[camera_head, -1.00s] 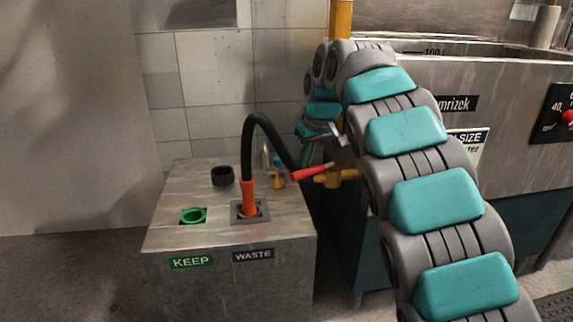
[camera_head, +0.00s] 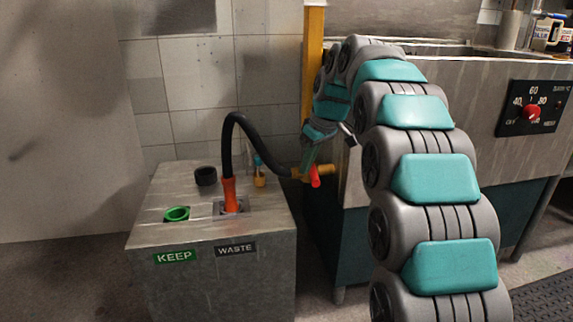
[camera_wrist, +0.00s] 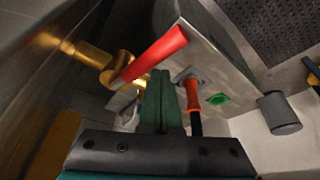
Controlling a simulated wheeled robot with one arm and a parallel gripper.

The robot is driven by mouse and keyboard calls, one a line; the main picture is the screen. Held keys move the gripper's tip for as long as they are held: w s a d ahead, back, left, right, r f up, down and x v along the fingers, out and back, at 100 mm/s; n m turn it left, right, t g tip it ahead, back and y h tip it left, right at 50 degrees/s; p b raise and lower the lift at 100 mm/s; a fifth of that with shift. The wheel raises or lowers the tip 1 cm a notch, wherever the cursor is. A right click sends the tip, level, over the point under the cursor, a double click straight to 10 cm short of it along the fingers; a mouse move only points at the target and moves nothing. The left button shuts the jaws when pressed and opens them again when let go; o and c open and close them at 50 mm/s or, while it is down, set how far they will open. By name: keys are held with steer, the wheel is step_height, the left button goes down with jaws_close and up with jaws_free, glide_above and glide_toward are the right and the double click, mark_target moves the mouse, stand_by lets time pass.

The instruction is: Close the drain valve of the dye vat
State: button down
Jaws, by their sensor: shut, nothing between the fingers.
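The dye vat (camera_head: 440,75) is the steel tank on the right. Its brass drain valve (camera_head: 326,170) sticks out low at the vat's left side and also shows in the wrist view (camera_wrist: 92,54). The valve's red lever (camera_head: 315,177) looks short and foreshortened in the head view. In the wrist view the red lever (camera_wrist: 153,54) lies crosswise to the brass pipe. My gripper (camera_head: 308,160) is beside the valve; its green fingers (camera_wrist: 162,92) are shut and empty, close to the lever. I cannot tell whether they touch it.
A black hose (camera_head: 262,140) runs from the valve area to an orange end (camera_head: 230,194) in the WASTE opening of a grey box (camera_head: 215,270). The green KEEP opening (camera_head: 177,214) is beside it. A yellow post (camera_head: 313,70) stands behind my gripper.

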mark_target(311, 172)
steer(key=shift+d, duration=1)
step_height(311, 172, up, 10)
steer(key=a+p, duration=0.1)
steer(key=p, duration=0.2)
steer(key=shift+s, duration=0.15)
stand_by(0.6)
